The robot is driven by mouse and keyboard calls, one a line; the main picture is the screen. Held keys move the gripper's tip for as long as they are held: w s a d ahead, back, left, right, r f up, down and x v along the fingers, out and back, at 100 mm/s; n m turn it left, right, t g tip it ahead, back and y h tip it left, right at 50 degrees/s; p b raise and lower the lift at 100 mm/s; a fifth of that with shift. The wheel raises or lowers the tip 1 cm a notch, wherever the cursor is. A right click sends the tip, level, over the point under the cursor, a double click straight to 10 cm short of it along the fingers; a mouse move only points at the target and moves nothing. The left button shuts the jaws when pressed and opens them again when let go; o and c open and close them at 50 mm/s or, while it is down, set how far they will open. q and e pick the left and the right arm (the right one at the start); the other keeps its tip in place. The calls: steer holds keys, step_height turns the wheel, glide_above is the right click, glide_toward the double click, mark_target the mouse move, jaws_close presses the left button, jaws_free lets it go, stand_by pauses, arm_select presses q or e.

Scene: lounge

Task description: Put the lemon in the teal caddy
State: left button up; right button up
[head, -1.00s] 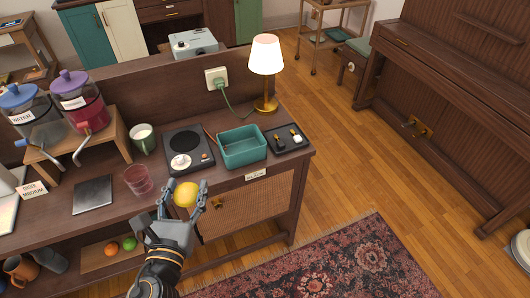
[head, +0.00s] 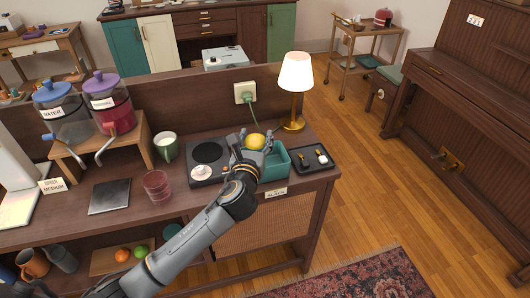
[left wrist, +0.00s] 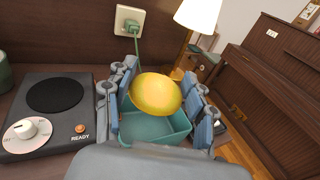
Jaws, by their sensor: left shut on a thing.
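The yellow lemon (head: 255,142) is held between the fingers of my left gripper (head: 251,148), which is shut on it. In the left wrist view the lemon (left wrist: 156,94) sits between the two fingers, above the teal caddy (left wrist: 150,130). In the head view the teal caddy (head: 276,166) is on the counter, partly hidden by my gripper and wrist. The caddy's visible inside looks empty. My right gripper is not in view.
A black hot plate (head: 207,156) stands left of the caddy. A black tray (head: 313,158) with small items lies right of it. A lit lamp (head: 296,80) and a wall socket (head: 245,92) with a green cord are behind.

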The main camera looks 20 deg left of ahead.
arm_select(q)
steer(key=w+f, duration=0.2)
steer(key=f, duration=0.1)
steer(key=w+f+b, duration=0.1)
steer(key=w+f, duration=0.1)
steer(key=f, duration=0.1)
steer(key=w+d+f+b, duration=0.1)
steer(key=f, duration=0.2)
steer(key=shift+w+f, duration=0.2)
steer(key=shift+w, duration=0.2)
steer(key=shift+f+b, duration=0.4)
steer(key=shift+f, duration=0.2)
steer(key=o, duration=1.2)
steer(key=shift+s, duration=0.1)
steer(key=shift+f, duration=0.1)
